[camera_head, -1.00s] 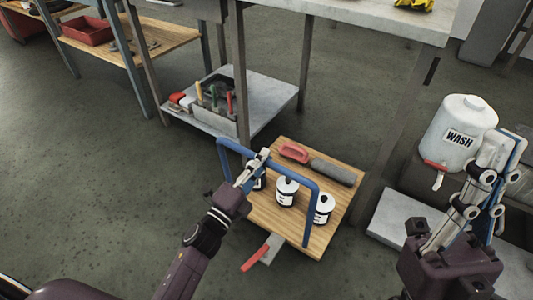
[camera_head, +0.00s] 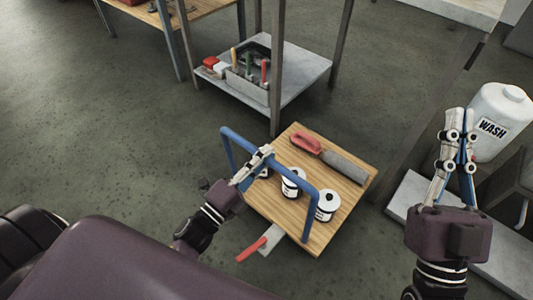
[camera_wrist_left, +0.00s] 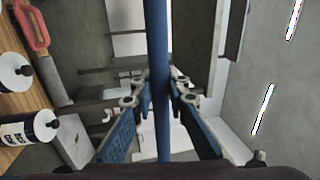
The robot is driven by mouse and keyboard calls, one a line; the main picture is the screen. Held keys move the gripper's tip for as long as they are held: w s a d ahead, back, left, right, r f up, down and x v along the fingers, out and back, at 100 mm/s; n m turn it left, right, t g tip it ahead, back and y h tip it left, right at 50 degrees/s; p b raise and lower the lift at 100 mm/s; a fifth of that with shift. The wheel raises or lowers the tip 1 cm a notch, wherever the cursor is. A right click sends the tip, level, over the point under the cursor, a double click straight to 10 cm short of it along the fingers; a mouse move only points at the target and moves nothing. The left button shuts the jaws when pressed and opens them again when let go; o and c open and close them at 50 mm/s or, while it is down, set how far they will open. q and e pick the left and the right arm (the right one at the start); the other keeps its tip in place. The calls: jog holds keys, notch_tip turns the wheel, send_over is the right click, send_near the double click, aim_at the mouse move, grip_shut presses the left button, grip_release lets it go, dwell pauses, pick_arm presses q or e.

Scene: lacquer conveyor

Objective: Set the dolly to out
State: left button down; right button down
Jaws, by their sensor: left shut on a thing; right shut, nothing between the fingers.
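The dolly is a low wooden platform (camera_head: 270,203) with a blue hoop handle (camera_head: 228,147) rising above it. It stands on the floor in front of me, with a grey plate and red pedal (camera_head: 251,249) at its near edge. My left gripper (camera_head: 265,155) is shut on the handle's top bar; the wrist view shows the blue bar (camera_wrist_left: 157,70) between its fingers. My right gripper (camera_head: 460,118) is shut and empty, raised at the right, apart from the dolly. The dolly's wheels are hidden.
White cans (camera_head: 325,207) and a red-handled brush (camera_head: 335,160) ride on the dolly. A low shelf (camera_head: 305,72) with a tool caddy stands behind it. A white WASH jug (camera_head: 495,125) and grey slab (camera_head: 405,195) are at right. Open floor (camera_head: 100,130) lies left.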

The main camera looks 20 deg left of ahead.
pick_arm(q)
jog(key=c, duration=1.8)
grip_release()
jog(key=shift+c, duration=0.2)
jog(key=v, duration=1.2)
jog(key=shift+f, duration=0.1)
